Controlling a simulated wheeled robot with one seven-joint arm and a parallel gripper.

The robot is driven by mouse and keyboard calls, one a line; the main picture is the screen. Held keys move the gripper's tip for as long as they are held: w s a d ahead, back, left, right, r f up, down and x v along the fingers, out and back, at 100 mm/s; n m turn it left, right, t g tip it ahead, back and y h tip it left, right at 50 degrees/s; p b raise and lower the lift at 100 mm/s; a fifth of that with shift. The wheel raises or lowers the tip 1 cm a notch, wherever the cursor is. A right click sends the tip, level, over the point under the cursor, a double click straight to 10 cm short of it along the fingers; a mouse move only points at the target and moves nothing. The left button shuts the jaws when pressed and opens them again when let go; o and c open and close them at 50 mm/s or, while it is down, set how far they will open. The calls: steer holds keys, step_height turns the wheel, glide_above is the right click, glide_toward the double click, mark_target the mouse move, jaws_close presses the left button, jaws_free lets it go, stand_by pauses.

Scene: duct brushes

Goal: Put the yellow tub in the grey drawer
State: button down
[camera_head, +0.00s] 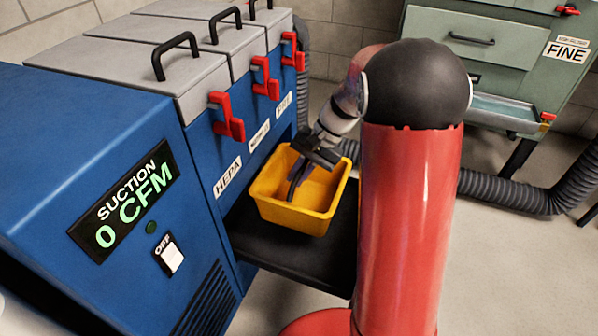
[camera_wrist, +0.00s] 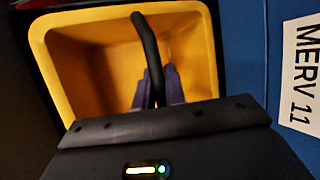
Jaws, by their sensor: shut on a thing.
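The yellow tub (camera_head: 325,216) is at the black shelf on the blue machine's side, upright and open at the top. In the wrist view the tub (camera_wrist: 92,75) shows its bare inside, crossed by a dark curved bar (camera_wrist: 147,45) that looks like its handle. My gripper (camera_head: 297,182) reaches down over the tub, its fingers shut on that bar. Whether the tub touches the shelf is hard to tell. A grey-green cabinet (camera_head: 505,55) stands at the back right. A drawer (camera_head: 500,112) low on it seems pulled out, showing a bluish inside.
The black shelf (camera_head: 275,255) juts from the blue machine (camera_head: 70,160), which has red latches (camera_head: 228,117) and black lid handles (camera_head: 172,55). A ribbed grey hose (camera_head: 520,195) lies across the floor below the cabinet. Floor at the lower right (camera_head: 510,270) is clear.

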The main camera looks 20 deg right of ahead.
steer(key=shift+f+b, duration=1.75)
steer(key=shift+f, duration=1.2)
steer(key=c, duration=1.4)
jaws_free()
steer(key=p+v, duration=0.2)
steer(key=v, duration=0.2)
steer(key=a+r+p+v, duration=0.1)
steer(key=p+v, duration=0.1)
steer(key=v, duration=0.2)
steer(key=a+p+v, duration=0.1)
steer(key=p+v, duration=0.1)
steer(key=v, duration=0.2)
steer(key=shift+s+a+r, duration=0.1)
steer(key=shift+s+r, duration=0.05)
steer(key=shift+r, duration=0.2)
